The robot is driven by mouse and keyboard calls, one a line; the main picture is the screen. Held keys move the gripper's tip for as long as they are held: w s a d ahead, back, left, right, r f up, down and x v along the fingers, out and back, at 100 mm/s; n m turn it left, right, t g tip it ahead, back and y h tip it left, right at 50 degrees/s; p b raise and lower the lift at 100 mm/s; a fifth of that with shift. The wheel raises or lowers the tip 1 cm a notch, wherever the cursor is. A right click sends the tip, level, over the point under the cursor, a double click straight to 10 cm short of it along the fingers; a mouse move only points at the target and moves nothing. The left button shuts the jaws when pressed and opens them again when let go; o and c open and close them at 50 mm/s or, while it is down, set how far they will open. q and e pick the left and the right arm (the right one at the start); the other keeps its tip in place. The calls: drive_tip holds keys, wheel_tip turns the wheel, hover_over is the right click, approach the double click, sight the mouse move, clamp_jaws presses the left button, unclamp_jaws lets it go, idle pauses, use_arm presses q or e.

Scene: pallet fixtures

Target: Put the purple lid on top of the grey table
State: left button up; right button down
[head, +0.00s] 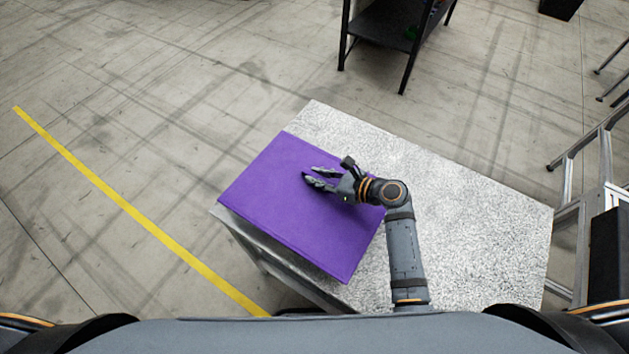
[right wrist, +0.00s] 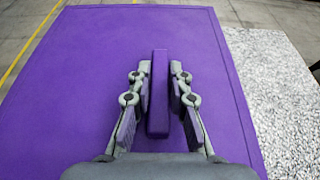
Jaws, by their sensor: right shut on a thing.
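The purple lid (head: 300,205) is a flat rectangular panel over the left part of the grey speckled table (head: 470,220). Its left corner reaches about the table's left edge. Whether it rests flat on the tabletop or is held just above it I cannot tell. My right gripper (head: 312,178) is over the middle of the lid. In the right wrist view the lid (right wrist: 60,110) fills most of the picture, and my right gripper (right wrist: 160,75) has its fingers on both sides of the lid's raised purple handle bar (right wrist: 159,95), shut on it. My left gripper is not in view.
The right part of the tabletop is bare. A black shelf unit (head: 385,38) stands beyond the table. A metal ladder (head: 570,185) is at the right. A yellow floor line (head: 130,208) runs along the left, with open floor around it.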

drive_tip(key=shift+w+a+f, duration=0.25)
drive_tip(key=shift+w+f, duration=0.15)
drive_tip(key=shift+f, duration=0.1)
drive_tip(key=shift+w+a+f, duration=0.2)
drive_tip(key=shift+w+f, duration=0.15)
drive_tip(key=shift+f, duration=0.1)
drive_tip(key=shift+w+f, duration=0.15)
drive_tip(key=shift+f, duration=1.6)
drive_tip(key=shift+a+f, duration=0.1)
drive_tip(key=c, duration=1.3)
unclamp_jaws()
drive_tip(key=shift+o, duration=0.2)
drive_tip(key=v, duration=1.2)
drive_tip(key=shift+b, duration=0.35)
